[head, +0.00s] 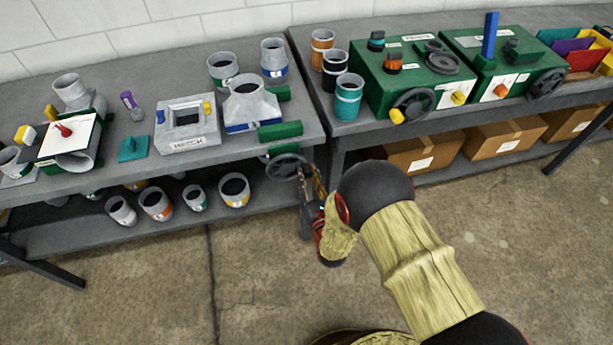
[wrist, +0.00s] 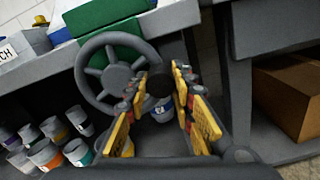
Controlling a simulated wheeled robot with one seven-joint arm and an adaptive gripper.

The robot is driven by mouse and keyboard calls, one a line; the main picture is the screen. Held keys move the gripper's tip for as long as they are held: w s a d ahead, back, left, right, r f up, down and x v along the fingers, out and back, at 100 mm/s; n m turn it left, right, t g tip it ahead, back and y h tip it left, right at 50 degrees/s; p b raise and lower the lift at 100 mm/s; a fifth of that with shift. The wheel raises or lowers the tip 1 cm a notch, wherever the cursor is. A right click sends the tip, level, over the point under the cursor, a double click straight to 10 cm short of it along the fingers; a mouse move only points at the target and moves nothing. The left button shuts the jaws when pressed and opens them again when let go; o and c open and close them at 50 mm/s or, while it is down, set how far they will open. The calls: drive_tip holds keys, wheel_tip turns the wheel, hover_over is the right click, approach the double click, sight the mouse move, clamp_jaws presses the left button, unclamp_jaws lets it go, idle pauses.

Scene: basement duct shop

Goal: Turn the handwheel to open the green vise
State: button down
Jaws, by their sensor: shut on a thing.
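The green vise (head: 280,131) is at the right front corner of the left bench, its jaws beside a grey duct fitting (head: 251,106). Its dark grey spoked handwheel (head: 289,167) hangs below the bench's front edge. In the wrist view the handwheel (wrist: 92,72) is at upper left, with green vise body (wrist: 110,32) behind it. My gripper (head: 319,190) is at the wheel's right side. In the wrist view my gripper (wrist: 163,90) is shut on the wheel's dark round handle (wrist: 159,84). The fingers partly hide the handle and the rim's right side.
The left bench (head: 200,172) carries duct fittings; its lower shelf holds several cups (head: 156,204). The right bench (head: 345,128) stands close on the right, with green machines (head: 412,75) on top and cardboard boxes (head: 425,152) below. The concrete floor (head: 150,300) in front is clear.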

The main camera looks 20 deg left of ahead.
drive_tip(key=shift+r+n, duration=0.4)
drive_tip(key=shift+n, duration=0.3)
drive_tip(key=c, duration=1.5)
unclamp_jaws()
drive_tip(key=v, duration=1.2)
